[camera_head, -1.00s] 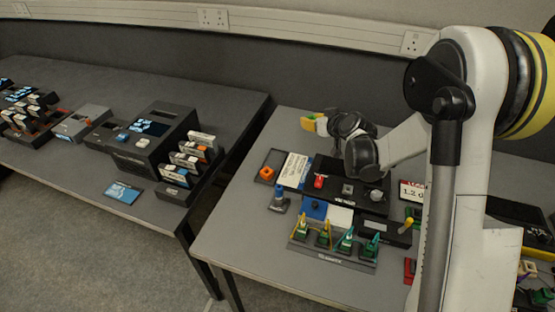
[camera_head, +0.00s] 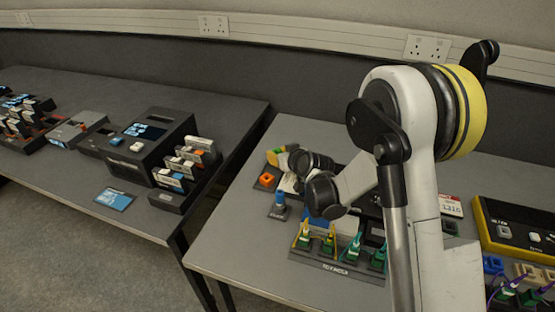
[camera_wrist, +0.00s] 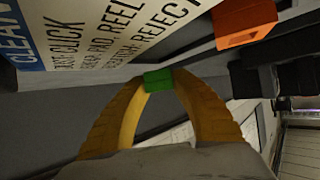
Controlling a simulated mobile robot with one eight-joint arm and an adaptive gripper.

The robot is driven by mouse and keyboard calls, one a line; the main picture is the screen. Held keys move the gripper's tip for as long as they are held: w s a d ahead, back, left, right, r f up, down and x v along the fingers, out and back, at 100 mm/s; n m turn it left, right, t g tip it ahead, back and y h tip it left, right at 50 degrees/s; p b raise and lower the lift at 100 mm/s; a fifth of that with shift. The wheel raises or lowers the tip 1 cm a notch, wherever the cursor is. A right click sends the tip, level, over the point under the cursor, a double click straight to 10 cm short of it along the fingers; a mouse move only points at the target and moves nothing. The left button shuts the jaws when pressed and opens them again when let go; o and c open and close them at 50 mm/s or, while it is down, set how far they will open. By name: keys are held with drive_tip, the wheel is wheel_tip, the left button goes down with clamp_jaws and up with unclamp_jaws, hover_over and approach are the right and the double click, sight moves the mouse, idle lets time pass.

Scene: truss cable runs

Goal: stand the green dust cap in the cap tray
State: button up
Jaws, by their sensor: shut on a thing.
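My gripper (camera_wrist: 160,86) has its yellow fingers closed on the small green dust cap (camera_wrist: 158,79), which sits between the fingertips in the wrist view. In the head view my gripper (camera_head: 273,157) is over the far left of the right-hand table, above the dark cap tray (camera_head: 257,186). An orange cap (camera_head: 267,180) stands in that tray; it also shows in the wrist view (camera_wrist: 243,22), up and right of the green cap. I cannot tell whether the green cap touches the tray. My gripper hides part of the tray in the head view.
A printed instruction card (camera_wrist: 100,30) lies beside the tray. A blue-topped piece (camera_head: 280,200) stands just in front of it. A rack with several green connectors (camera_head: 329,244) is nearer the front edge. The table's front left is clear.

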drive_tip(key=shift+f, duration=0.4)
drive_tip(key=shift+f, duration=0.5)
drive_tip(key=o, duration=0.7)
drive_tip(key=shift+o, duration=0.2)
